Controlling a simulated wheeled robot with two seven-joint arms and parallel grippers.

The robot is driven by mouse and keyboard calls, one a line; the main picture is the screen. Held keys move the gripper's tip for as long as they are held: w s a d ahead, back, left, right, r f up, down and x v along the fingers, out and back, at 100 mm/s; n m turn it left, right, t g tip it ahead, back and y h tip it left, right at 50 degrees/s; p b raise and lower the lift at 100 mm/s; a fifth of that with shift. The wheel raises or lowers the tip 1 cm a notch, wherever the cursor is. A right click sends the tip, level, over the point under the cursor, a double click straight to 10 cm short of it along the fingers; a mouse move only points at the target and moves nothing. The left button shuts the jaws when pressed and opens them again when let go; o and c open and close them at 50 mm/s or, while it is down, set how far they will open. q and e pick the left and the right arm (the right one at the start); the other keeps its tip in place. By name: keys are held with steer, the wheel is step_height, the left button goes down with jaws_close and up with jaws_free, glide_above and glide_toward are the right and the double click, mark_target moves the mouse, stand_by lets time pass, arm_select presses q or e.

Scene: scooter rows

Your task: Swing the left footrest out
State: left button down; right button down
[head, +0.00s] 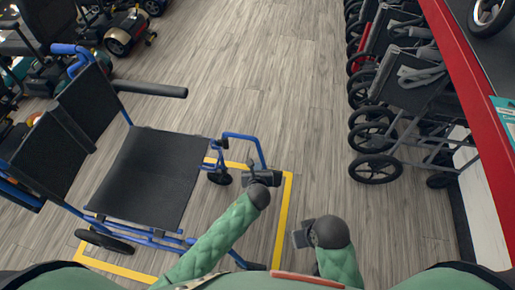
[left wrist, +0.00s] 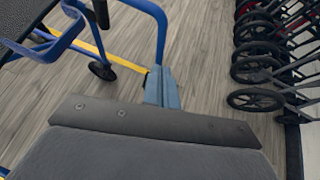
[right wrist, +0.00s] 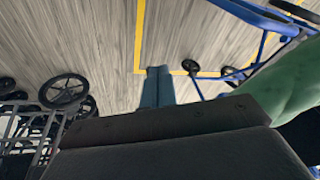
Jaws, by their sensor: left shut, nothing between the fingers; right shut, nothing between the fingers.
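A wheelchair with a blue frame and black seat (head: 150,178) stands at the left, its front toward the right. Its left footrest is the bent blue tube (head: 241,136) at the far front corner; the tube also shows in the left wrist view (left wrist: 150,8). My left gripper (head: 262,176) is shut and empty at the lower end of this tube. In the left wrist view its fingertips (left wrist: 160,72) overlap the tube's end; I cannot tell whether they touch. The footplate is largely hidden by the gripper. My right gripper (head: 300,238) is shut and empty, low over the floor; its fingers show in the right wrist view (right wrist: 157,75).
Yellow floor tape (head: 284,215) outlines the wheelchair's spot. Folded black wheelchairs (head: 412,85) stand in a row at the right, beside a red-edged shelf (head: 455,60). Mobility scooters (head: 125,32) stand at the back left. The wooden floor between the rows is clear.

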mark_target(258, 145)
arm_select(q)
steer(key=shift+m, duration=0.3)
arm_select(e)
steer(key=shift+s+a, duration=0.15)
steer(key=shift+a, duration=0.1)
